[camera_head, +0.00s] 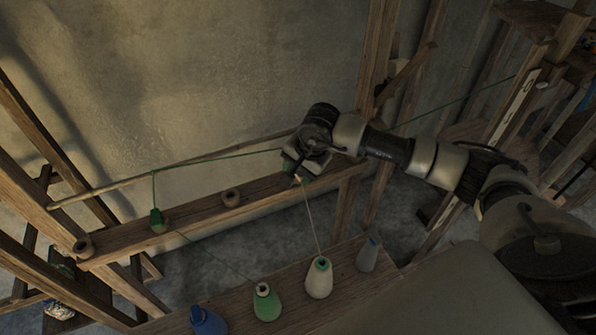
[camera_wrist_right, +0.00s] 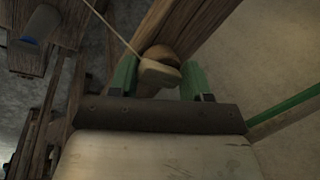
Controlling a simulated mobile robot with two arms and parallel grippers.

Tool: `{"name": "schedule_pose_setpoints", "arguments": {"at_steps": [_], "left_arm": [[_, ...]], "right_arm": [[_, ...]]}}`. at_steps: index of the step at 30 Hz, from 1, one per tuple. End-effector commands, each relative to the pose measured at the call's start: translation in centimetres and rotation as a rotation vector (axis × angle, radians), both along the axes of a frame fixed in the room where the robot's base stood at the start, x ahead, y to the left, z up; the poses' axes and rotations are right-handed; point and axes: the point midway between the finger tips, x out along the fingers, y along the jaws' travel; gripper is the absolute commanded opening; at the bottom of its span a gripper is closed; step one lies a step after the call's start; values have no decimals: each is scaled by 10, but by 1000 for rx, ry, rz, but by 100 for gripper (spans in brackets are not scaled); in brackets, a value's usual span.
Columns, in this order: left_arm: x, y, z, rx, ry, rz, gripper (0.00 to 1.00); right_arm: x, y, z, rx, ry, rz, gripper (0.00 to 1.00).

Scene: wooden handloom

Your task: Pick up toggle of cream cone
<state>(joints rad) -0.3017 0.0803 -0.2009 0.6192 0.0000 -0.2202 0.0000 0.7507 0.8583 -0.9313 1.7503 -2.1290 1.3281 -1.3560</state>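The cream cone (camera_head: 319,278) stands on the front wooden beam. Its pale thread runs up, straight, to a small cream toggle (camera_wrist_right: 160,73) at the far plank. In the head view the toggle is mostly hidden under my right gripper (camera_head: 301,172). The right wrist view shows the toggle between the green-padded fingers of my right gripper (camera_wrist_right: 158,76), with a round brown wooden holder (camera_wrist_right: 160,54) just beyond it. The toggle nearly fills the finger gap; I cannot tell whether the fingers press on it. My left gripper is not in view.
A green toggle (camera_head: 158,221) stands on the far plank (camera_head: 196,213), with empty round holders (camera_head: 231,197) and (camera_head: 83,246) on either side. Green (camera_head: 266,302) and blue (camera_head: 207,321) cones stand left of the cream cone; a grey-blue cone (camera_head: 367,255) stands right. A green thread runs along a wooden rod (camera_head: 110,187).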

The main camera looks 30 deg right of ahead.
Motion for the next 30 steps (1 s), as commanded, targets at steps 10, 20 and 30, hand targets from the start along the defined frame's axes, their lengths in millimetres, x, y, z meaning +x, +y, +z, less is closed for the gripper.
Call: {"name": "schedule_pose_setpoints", "arguments": {"at_steps": [10,20,30], "left_arm": [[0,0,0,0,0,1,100],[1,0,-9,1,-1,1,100],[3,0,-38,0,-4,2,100]], "right_arm": [[0,0,0,0,0,0,21],[1,0,14,-1,-5,-1,20],[-40,-24,64,-5,-4,-2,20]]}}
